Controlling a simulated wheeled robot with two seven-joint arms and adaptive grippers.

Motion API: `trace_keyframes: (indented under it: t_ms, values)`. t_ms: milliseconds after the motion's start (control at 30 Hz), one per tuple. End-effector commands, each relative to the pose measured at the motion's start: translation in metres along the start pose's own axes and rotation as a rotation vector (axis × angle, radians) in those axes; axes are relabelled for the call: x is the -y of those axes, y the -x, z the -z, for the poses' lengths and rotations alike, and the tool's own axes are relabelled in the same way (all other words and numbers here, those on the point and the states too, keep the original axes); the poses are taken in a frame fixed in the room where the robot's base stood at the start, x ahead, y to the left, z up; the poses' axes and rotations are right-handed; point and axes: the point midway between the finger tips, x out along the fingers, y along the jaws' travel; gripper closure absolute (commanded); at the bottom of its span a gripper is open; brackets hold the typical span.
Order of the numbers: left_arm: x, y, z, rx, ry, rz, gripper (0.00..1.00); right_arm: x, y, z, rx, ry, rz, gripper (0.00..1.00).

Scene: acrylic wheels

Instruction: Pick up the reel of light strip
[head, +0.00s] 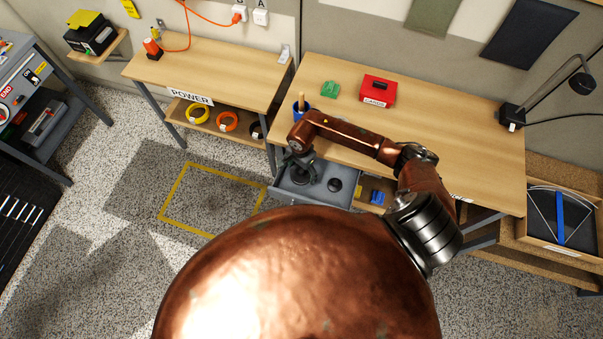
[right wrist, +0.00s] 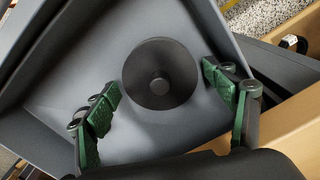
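A dark round piece with a raised hub, which looks like the reel (right wrist: 160,72), lies on the floor of an open grey drawer (right wrist: 150,125) in the right wrist view. The drawer also shows in the head view (head: 346,199), under the front of the right workbench. My right gripper (right wrist: 161,82) is open, with its green-padded fingers apart on the two sides of the reel and nothing clearly between them. In the head view my right gripper (head: 302,170) hangs over the left part of the drawer. Whether the fingers touch the reel cannot be told. My left gripper is not in view.
Another dark round piece (head: 334,184) lies in the drawer to the right. A blue cup (head: 302,112), green block (head: 330,89) and red box (head: 378,91) stand on the workbench. Yellow and orange coils (head: 228,121) lie on the shelf marked POWER. The drawer walls are close around the gripper.

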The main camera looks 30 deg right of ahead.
Motion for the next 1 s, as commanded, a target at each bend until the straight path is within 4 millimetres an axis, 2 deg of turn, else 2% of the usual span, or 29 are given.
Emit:
trace_keyframes:
  t_ms: [200,500,833,1000]
  values:
    - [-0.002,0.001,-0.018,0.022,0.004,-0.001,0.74,0.000,0.000,0.000,0.000,0.000,0.000,0.40]
    - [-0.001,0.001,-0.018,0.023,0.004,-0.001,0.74,0.000,0.000,0.000,0.000,0.000,0.000,0.61]
    - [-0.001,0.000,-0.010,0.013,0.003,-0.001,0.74,0.001,0.003,0.000,0.000,0.000,0.001,0.62]
    - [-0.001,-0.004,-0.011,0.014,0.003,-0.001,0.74,0.002,0.020,0.001,-0.003,0.002,0.004,0.62]
